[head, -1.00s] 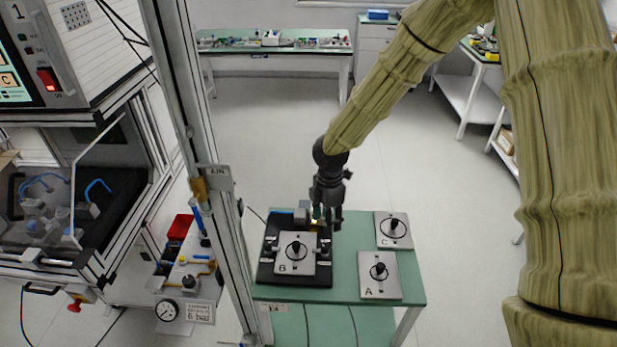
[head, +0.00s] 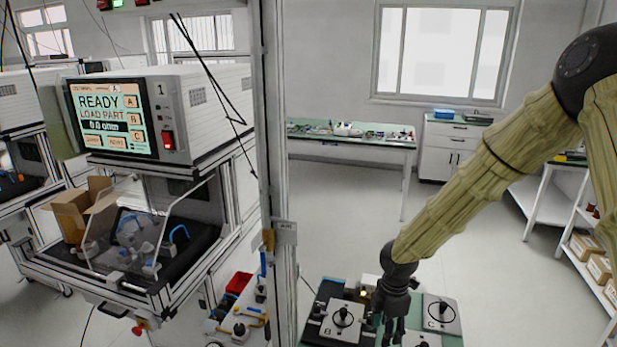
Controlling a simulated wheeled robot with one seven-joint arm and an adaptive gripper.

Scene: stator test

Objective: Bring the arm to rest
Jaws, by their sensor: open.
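My gripper (head: 392,325) hangs open and pointing down over the green table (head: 452,298) at the bottom of the head view. My arm reaches to it from the upper right in a yellow-brown sleeve. Plate B (head: 340,322) lies on a black fixture (head: 328,292) just left of my gripper. Plate C (head: 441,314) lies to the right of my gripper. Plate A (head: 421,341) is in front of it, mostly cut off by the frame's lower edge. No part shows between the fingers.
An aluminium post (head: 273,180) stands left of the table. A test machine's screen (head: 110,118) reads "READY LOAD PART". An open cardboard box (head: 78,212) stands beside its clear guard. Open floor lies behind the table.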

